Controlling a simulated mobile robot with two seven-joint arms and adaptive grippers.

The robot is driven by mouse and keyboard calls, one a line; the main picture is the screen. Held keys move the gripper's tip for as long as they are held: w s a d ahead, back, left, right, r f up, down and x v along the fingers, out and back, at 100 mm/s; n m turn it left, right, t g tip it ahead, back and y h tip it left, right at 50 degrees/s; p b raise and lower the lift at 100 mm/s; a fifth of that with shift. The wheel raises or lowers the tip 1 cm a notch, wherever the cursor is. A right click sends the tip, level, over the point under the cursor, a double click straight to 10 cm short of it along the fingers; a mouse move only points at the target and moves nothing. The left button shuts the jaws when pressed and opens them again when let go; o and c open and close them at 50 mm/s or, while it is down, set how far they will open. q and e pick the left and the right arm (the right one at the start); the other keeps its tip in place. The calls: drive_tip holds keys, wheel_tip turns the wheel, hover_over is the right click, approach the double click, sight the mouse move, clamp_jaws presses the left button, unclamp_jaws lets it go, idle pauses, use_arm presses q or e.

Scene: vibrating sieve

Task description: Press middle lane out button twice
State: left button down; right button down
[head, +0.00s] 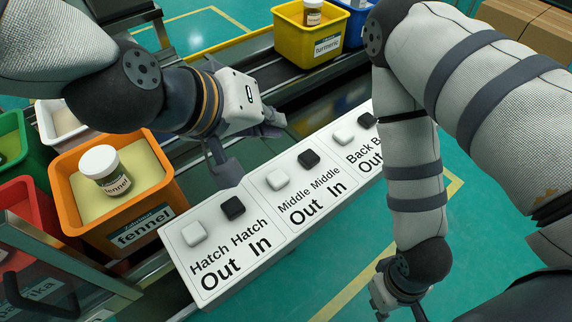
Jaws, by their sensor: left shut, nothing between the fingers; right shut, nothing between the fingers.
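The white Middle Out button (277,180) is on the white control panel (216,292), above the words "Middle Out". The black Middle In button (308,158) is beside it to the upper right. My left gripper (228,172) is shut and empty. It hangs near the panel's far edge, to the left of the Middle Out button and above the black Hatch In button (233,207). I see a gap in the picture between it and the Middle Out button. My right gripper (394,298) is shut and empty, low at the right, in front of the panel.
The white Hatch Out button (193,234) and white Back Out button (343,135) flank the middle section. An orange fennel bin (75,178) with a jar stands left. A yellow turmeric bin (290,38) sits on the conveyor behind. Green floor lies in front of the panel.

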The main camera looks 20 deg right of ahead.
sight(273, 174)
use_arm(q)
drive_tip(key=shift+s+a, duration=0.1)
drive_tip(key=shift+a, duration=0.05)
use_arm(e)
drive_tip(key=shift+a, duration=0.1)
